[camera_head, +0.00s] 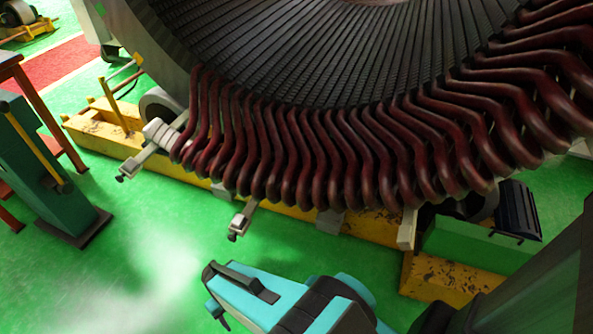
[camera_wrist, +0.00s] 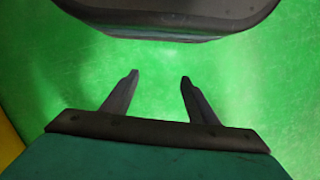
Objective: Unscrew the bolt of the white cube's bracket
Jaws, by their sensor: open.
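A pale bracket (camera_head: 244,214) with a small dark bolt (camera_head: 232,238) at its lower end sticks out below the dark red coils. Another pale bracket (camera_head: 150,148) with blocky whitish parts and a bolt (camera_head: 121,178) sits at the coils' left end. I cannot tell for sure which one is the white cube's bracket. My gripper (camera_wrist: 159,76) is open and empty in the wrist view, with green floor between its fingers. In the head view my teal arm end is at bottom centre, below and apart from the brackets. Its fingertips are hard to make out there.
The stator's dark red coils (camera_head: 330,155) hang over a yellow base beam (camera_head: 450,278). More pale blocks (camera_head: 330,221) sit under the coils. A teal stand (camera_head: 45,185) is at the left. Green floor (camera_head: 130,250) between stand and arm is clear.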

